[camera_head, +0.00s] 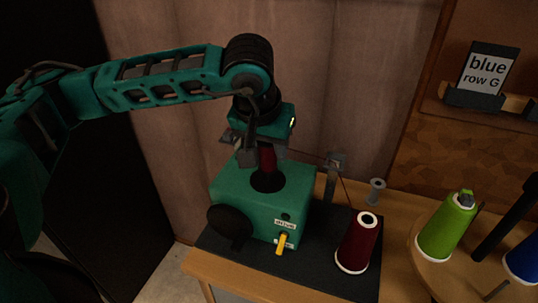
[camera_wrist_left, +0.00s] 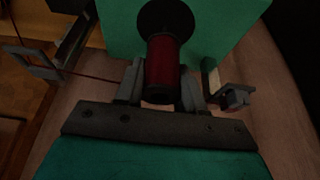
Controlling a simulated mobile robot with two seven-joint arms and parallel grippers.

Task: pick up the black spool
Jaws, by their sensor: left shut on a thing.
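My left gripper (camera_head: 262,148) is above the green winder box (camera_head: 235,195). It is shut on a small spool (camera_head: 267,158) wound with dark red thread. In the left wrist view the spool (camera_wrist_left: 162,68) sits between the two fingers (camera_wrist_left: 160,88), with a dark end rim nearest the camera. The spool's far end is at the round black spot on the box top; I cannot tell whether it touches there. The spool's core is mostly hidden by thread. I see no bare black spool elsewhere. My right gripper is not in view.
A dark red thread cone (camera_head: 358,245) stands on the dark mat (camera_head: 325,262) right of the winder. A grey bobbin (camera_head: 376,190) and a thread guide (camera_head: 331,180) stand behind. A round wooden tray (camera_head: 440,268) holds green (camera_head: 447,228) and blue (camera_head: 524,260) cones.

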